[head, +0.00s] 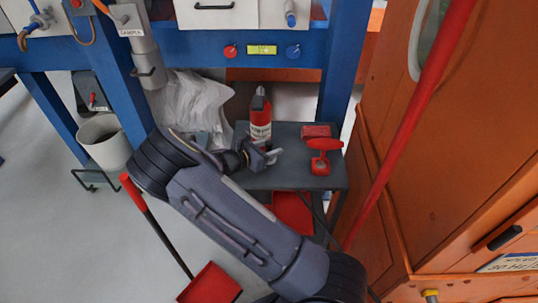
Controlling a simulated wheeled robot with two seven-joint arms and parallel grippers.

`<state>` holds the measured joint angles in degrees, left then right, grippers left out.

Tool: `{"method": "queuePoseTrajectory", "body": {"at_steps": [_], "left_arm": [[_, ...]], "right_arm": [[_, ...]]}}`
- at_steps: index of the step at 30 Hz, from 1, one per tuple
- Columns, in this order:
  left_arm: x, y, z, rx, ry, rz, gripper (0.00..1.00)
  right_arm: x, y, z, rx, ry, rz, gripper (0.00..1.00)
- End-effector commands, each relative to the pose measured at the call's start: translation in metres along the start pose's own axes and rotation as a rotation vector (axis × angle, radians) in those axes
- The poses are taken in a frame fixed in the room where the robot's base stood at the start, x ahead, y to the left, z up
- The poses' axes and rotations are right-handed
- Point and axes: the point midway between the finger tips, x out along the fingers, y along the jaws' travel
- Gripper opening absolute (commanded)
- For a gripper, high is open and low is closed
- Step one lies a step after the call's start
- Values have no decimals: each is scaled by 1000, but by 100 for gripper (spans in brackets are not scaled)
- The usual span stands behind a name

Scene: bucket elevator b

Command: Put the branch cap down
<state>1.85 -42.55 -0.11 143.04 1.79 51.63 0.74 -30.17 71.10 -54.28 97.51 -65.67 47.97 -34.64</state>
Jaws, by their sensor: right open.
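My right arm reaches in from the lower right, and its gripper (274,156) is open over the dark grey table (318,180). I cannot make out anything held between its fingers. A red T-shaped piece (321,157) stands on the table just right of the gripper, apart from it. I cannot tell for sure whether this is the branch cap. A small red box (316,131) lies at the table's back right. The forearm hides the table's front left. My left gripper is not in view.
A blue frame (239,49) with a grey sample pipe (145,58) stands behind. A white bag (190,103) and a bucket (104,143) sit at left. A red pole (411,115) crosses before the orange cabinet (480,160) at right. A red dustpan (210,285) is below.

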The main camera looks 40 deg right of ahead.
Motion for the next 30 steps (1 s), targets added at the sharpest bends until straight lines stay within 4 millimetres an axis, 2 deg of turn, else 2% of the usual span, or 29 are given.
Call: {"method": "queuePoseTrajectory", "body": {"at_steps": [7, 17, 30], "left_arm": [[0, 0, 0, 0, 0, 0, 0], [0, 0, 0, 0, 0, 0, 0], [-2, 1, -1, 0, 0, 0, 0]], "right_arm": [[2, 0, 0, 0, 0, 1, 43], [1, 0, 0, 0, 0, 0, 0], [-1, 0, 7, 2, -1, 0, 0]]}}
